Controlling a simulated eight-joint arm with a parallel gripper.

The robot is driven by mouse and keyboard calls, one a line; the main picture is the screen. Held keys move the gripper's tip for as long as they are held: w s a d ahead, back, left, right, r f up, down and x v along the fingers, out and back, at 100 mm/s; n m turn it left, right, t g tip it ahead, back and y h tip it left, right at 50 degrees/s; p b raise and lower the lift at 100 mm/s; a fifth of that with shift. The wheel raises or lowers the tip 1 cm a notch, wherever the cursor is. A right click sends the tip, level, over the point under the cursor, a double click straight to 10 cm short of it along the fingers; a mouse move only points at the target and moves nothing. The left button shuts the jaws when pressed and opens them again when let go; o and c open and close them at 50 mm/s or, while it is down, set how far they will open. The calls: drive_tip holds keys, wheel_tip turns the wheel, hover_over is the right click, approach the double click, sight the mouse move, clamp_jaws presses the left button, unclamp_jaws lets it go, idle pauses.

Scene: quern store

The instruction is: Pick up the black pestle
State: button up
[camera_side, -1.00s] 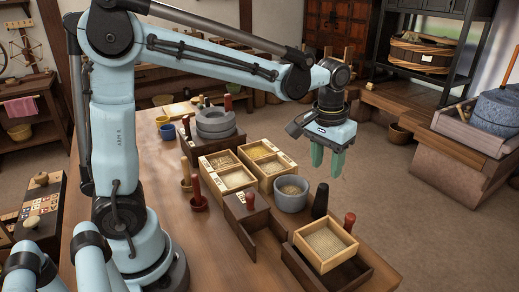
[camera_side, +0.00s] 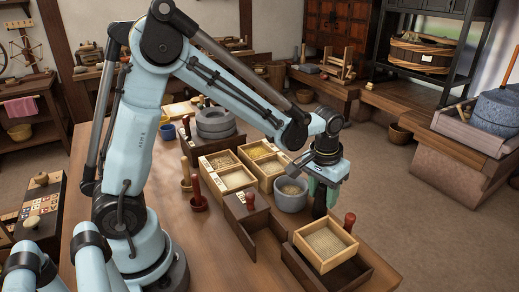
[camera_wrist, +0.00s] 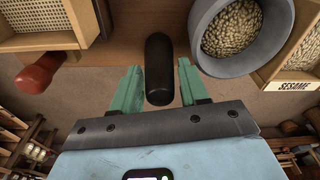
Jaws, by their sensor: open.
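The black pestle (camera_side: 320,205) stands upright on the table beside the grey stone bowl of grain (camera_side: 291,203). My gripper (camera_side: 323,186) is over it, pointing down, with green fingers at the height of its upper part. In the wrist view the black pestle (camera_wrist: 159,65) lies between the two spread fingers of my gripper (camera_wrist: 160,80). A gap shows on each side of it, so neither finger seems to touch it. In the side view the fingers partly hide the pestle's top.
The grey bowl (camera_wrist: 209,54) is close to one finger in the wrist view. A red-handled pestle (camera_wrist: 40,72) is on the other side. A wooden sieve box (camera_side: 350,262) sits in a dark tray (camera_side: 369,283) in front. Grain boxes (camera_side: 268,181) stand behind.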

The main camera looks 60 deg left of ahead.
drive_tip(key=c, duration=0.8)
drive_tip(key=shift+r, duration=0.1)
wheel_tip(320, 180, up, 9)
drive_tip(key=shift+r, duration=0.1)
drive_tip(key=shift+s+a+f, duration=0.45)
drive_tip(key=shift+s+a, duration=0.15)
drive_tip(key=shift+a, duration=0.65)
drive_tip(key=shift+s+a+f, duration=0.5)
drive_tip(key=shift+s+a, duration=0.05)
drive_tip(key=shift+a, duration=0.7)
drive_tip(key=shift+s+a+f, duration=0.45)
drive_tip(key=shift+s+a, duration=0.15)
drive_tip(key=shift+a, duration=0.65)
